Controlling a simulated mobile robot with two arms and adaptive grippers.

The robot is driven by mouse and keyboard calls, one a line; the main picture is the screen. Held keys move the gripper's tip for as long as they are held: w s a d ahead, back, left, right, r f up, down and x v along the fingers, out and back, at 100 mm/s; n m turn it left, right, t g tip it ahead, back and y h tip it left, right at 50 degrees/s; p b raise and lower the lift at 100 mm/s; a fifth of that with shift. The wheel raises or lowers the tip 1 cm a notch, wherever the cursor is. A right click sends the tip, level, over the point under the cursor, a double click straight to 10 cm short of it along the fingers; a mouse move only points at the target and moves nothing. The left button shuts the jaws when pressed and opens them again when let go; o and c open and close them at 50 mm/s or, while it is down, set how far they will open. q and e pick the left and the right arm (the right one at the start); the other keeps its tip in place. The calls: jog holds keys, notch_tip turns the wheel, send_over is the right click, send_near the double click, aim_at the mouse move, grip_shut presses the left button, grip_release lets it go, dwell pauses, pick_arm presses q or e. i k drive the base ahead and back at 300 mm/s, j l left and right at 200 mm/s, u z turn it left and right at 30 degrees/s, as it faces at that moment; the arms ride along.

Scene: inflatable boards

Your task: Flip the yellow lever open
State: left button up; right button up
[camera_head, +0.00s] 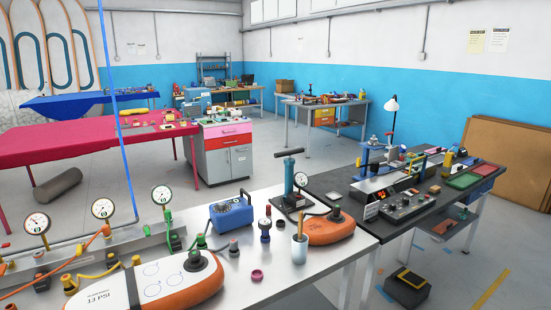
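I cannot make out with certainty which part is the yellow lever. Small yellow fittings (70,286) sit at the lower left of the near bench, by a yellow hose (97,274). Another yellow part (448,159) stands on the dark bench at the right. A white and orange inflatable board piece (165,283) lies on the near bench, with a dark valve fitting on top. Neither of my grippers shows in this view.
The near metal bench (327,269) also holds several pressure gauges (103,208), a blue pump box (231,214), a hand pump (289,178), a cup (299,249) and an orange board piece (332,230). A thin blue pole (117,115) rises at the left. The floor behind is partly clear.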

aim_at(79, 247)
jog(key=i+j+u, duration=0.7)
jog(key=j, duration=0.15)
jog(key=i+j+u, duration=0.35)
jog(key=k+z, duration=0.1)
jog(key=z, duration=0.25)
jog(key=k+z, duration=0.15)
jog(key=z, duration=0.2)
jog(key=k+z, duration=0.1)
jog(key=z, duration=0.25)
